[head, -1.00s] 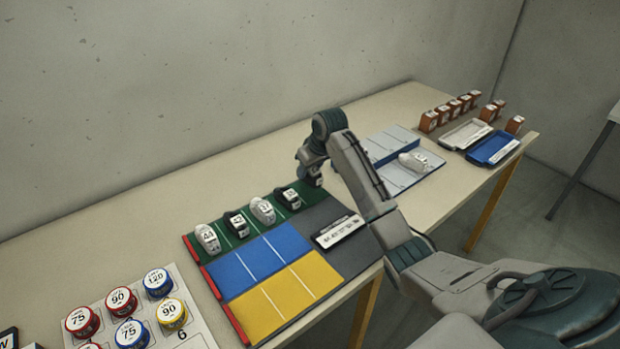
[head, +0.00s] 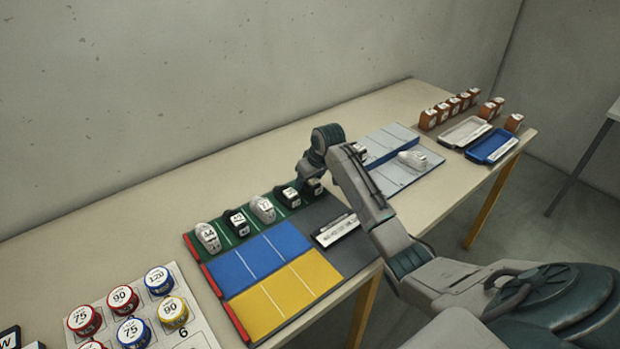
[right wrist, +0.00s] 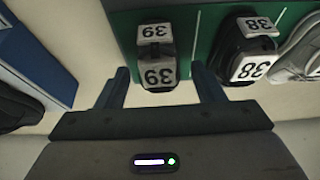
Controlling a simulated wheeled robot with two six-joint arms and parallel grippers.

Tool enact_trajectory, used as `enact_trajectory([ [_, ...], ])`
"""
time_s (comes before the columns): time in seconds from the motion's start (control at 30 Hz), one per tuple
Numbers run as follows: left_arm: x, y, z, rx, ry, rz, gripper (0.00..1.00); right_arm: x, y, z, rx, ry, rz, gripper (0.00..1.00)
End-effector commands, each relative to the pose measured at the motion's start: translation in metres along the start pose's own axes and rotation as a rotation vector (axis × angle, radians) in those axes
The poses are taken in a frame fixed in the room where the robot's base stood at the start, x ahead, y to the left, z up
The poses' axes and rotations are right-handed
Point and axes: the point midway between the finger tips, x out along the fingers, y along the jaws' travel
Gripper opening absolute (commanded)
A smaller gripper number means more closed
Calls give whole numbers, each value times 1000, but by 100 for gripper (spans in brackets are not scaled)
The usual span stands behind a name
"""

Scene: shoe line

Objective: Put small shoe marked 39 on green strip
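The small dark shoe marked 39 (head: 313,188) stands at the right end of the green strip (head: 234,240), beside the black shoe marked 38 (head: 288,196). In the right wrist view, shoe 39 (right wrist: 157,60) lies between my right gripper's (right wrist: 160,72) two fingers, with a gap on each side. The fingers are open and not closed on it. In the head view my right gripper (head: 309,174) is just above and behind shoe 39, and its fingers are mostly hidden. My left gripper is not in view.
Two white shoes (head: 208,237) and another black shoe (head: 237,222) stand farther left on the green strip. Blue (head: 262,258) and yellow (head: 285,298) strips lie in front. A grey-blue rack (head: 400,172) with a white shoe (head: 413,159) is to the right.

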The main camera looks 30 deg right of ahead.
Motion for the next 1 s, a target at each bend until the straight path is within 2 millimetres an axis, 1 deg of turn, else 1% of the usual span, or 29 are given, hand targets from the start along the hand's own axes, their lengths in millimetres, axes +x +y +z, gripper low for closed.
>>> enact_trajectory([
  [0.17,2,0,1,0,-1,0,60,-2,0,-1,0,1,0,62],
  [0.27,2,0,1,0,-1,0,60,-13,1,-2,0,3,2,62],
  [0.37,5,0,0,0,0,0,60,-30,1,-1,-2,3,3,62],
  [0.6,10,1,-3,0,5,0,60,-83,1,-2,-1,4,3,62],
  [0.7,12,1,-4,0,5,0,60,-100,1,-2,-1,4,3,62],
  [0.83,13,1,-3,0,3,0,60,-115,0,-2,0,2,0,62],
  [1.0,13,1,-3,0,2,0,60,-123,0,-1,0,1,0,62],
])
